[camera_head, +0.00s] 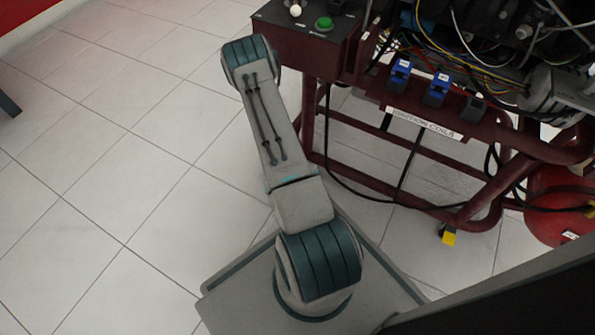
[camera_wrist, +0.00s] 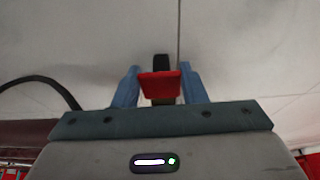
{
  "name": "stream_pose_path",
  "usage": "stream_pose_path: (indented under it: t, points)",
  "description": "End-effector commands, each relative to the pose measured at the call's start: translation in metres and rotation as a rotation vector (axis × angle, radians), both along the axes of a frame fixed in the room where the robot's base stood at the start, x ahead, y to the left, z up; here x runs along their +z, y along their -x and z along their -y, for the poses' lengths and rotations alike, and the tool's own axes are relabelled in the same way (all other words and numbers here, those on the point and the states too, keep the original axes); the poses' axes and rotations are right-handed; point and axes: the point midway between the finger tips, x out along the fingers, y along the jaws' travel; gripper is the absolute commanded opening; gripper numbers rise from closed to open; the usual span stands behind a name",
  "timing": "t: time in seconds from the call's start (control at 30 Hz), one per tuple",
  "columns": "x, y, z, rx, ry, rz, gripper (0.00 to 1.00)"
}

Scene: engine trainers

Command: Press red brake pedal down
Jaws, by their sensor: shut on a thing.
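The red brake pedal (camera_wrist: 160,85) shows in the middle of the wrist view, at the end of a dark arm. My gripper (camera_wrist: 160,88) has its two blue-grey fingers on either side of the pedal. The fingers are shut on it, one at its left edge and one at its right edge. The far side of the pedal is hidden. In the head view neither the pedal nor the gripper shows; my arm reaches away toward the left end of the engine trainer.
The dark red engine trainer frame (camera_head: 310,95) fills the upper right, with a control box (camera_head: 300,45) and green button at its left end. A red tank (camera_head: 555,205) stands at the right. A black cable (camera_wrist: 45,85) curves near the gripper. Tiled floor at the left is clear.

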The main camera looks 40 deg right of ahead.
Motion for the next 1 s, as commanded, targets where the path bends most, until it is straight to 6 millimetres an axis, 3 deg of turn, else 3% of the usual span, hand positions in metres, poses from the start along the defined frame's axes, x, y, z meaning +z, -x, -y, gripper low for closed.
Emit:
stream_pose_path:
  t: [0.07,0.1,0.17,0.57,1.0]
  points:
    - [0.000,0.000,-0.001,0.000,-0.001,0.000,0.00]
    - [0.000,0.000,-0.001,0.000,-0.001,0.000,0.43]
    - [0.000,0.000,-0.001,0.000,-0.001,0.000,0.60]
    - [0.009,0.001,-0.003,0.000,0.000,0.001,0.60]
    - [0.097,0.014,-0.036,0.001,0.000,0.000,0.60]
